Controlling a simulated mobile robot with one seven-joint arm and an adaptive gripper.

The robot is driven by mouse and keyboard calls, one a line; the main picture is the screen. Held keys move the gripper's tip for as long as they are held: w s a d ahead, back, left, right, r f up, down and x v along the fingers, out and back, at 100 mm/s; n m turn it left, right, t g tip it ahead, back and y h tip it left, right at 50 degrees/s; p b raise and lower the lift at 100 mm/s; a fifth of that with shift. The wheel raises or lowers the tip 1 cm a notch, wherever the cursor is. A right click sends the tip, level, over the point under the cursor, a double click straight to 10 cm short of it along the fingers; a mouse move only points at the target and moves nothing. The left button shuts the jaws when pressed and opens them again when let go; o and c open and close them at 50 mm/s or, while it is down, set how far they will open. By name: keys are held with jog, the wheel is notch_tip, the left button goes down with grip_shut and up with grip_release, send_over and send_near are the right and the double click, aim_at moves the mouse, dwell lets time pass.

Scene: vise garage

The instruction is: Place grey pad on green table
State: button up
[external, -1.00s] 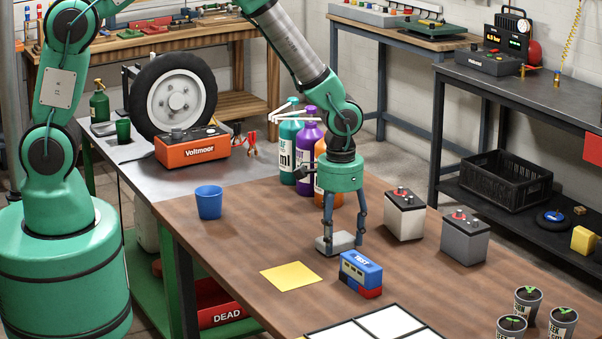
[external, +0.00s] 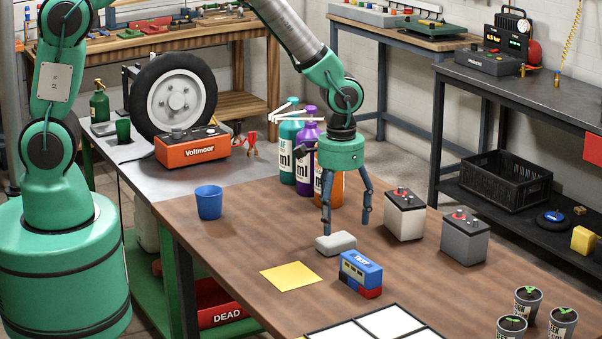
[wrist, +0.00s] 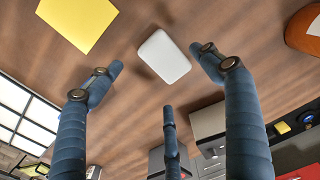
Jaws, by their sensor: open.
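The yellow sheet (external: 291,277) and blue TEST block (external: 361,272) lie near the pad. Two batteries (external: 404,216) stand right, bottles (external: 289,150) behind. A blue cup (external: 209,202) stands left.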

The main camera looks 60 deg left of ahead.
notch_tip(320, 180, up, 7)
jog(key=p, duration=0.1)
jog(key=shift+r, duration=0.15)
dwell(0.7)
notch_tip(320, 180, up, 13)
jog(key=t, duration=0.1)
send_over(338, 239)
jog(key=s+a, duration=0.4)
jog(key=a, duration=0.3)
jog(key=s+a+r+t, duration=0.2)
jog(key=s+a+r, duration=0.35)
jog(key=r, duration=0.35)
jog(key=s+a+r+t, duration=0.1)
jog(key=s+a+r, duration=0.3)
jog(key=s, duration=0.6)
jog(key=s+a+r+t, duration=0.1)
jog(key=s+a+r, duration=0.3)
jog(key=s, duration=0.5)
jog(key=shift+s+a+r+t, duration=0.3)
jog(key=shift+s+a, duration=0.05)
jog(key=shift+a, duration=0.35)
jog(key=shift+o, duration=0.5)
